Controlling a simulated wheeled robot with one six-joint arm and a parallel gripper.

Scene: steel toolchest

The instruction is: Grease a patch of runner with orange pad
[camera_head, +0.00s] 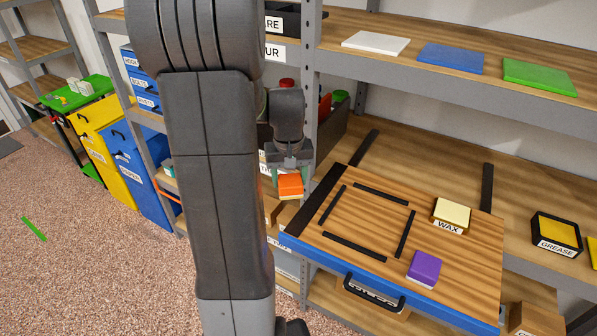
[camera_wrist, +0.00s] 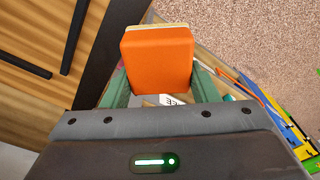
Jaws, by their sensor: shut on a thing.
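My gripper (camera_head: 290,168) is shut on the orange pad (camera_head: 290,187), a block with a pale layer on one side. In the wrist view the pad (camera_wrist: 158,60) sits between the green fingers, clear of any surface. The gripper hangs just left of a pulled-out wooden-topped board (camera_head: 465,275) with a blue front. A long black strip (camera_head: 312,203) runs along its left edge; I cannot tell whether this is the runner. A black tray labelled GREASE (camera_head: 557,247), with a yellow pad inside, is on the shelf at right.
Thin black strips (camera_head: 354,246) mark a square on the board. A pale yellow block labelled WAX (camera_head: 452,213) and a purple block (camera_head: 424,268) lie right of it. Two black strips (camera_head: 487,187) lie on the shelf behind. A metal post (camera_head: 309,80) stands close to my gripper.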

